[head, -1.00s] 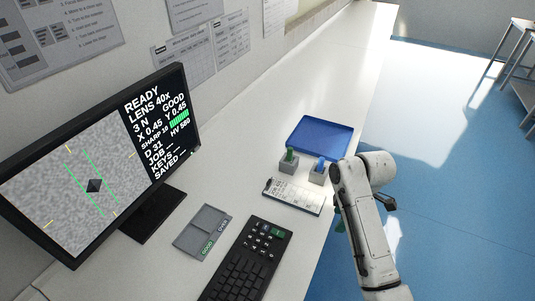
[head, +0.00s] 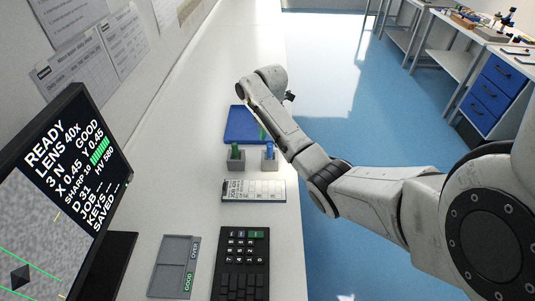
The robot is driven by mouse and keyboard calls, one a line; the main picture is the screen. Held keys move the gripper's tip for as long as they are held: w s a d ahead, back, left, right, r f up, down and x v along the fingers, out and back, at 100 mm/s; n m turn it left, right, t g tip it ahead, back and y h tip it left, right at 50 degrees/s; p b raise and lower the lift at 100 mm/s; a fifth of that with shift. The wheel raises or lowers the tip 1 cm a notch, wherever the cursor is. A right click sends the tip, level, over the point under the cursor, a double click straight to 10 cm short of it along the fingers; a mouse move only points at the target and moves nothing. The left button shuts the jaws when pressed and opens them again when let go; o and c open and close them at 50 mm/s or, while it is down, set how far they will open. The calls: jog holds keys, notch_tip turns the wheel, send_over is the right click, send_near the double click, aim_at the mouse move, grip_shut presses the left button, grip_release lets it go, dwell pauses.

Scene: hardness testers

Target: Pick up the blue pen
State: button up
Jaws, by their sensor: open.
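The blue pen (head: 270,150) stands upright in a small grey block (head: 269,164), on the white bench in front of the blue tray. Its lower part is hidden in the block. My gripper (head: 290,97) is mostly hidden behind my own arm. Only a small dark part shows, beyond the pen and to its right, at the bench's right edge. Its fingers cannot be made out clearly, and nothing is seen in them. My forearm passes close to the right of the pen in the picture.
A green pen (head: 236,150) stands in a similar block to the left. The blue tray (head: 238,123) lies behind, partly covered by my arm. A clipboard (head: 253,190), keypad (head: 241,262), grey two-part tray (head: 174,264) and monitor (head: 65,170) are nearer.

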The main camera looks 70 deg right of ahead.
aim_at(270, 144)
jog(key=shift+a+f+p, duration=0.1)
jog(key=shift+f+p, duration=0.35)
jog(key=shift+f, duration=2.25)
jog(key=shift+c, duration=0.3)
grip_shut()
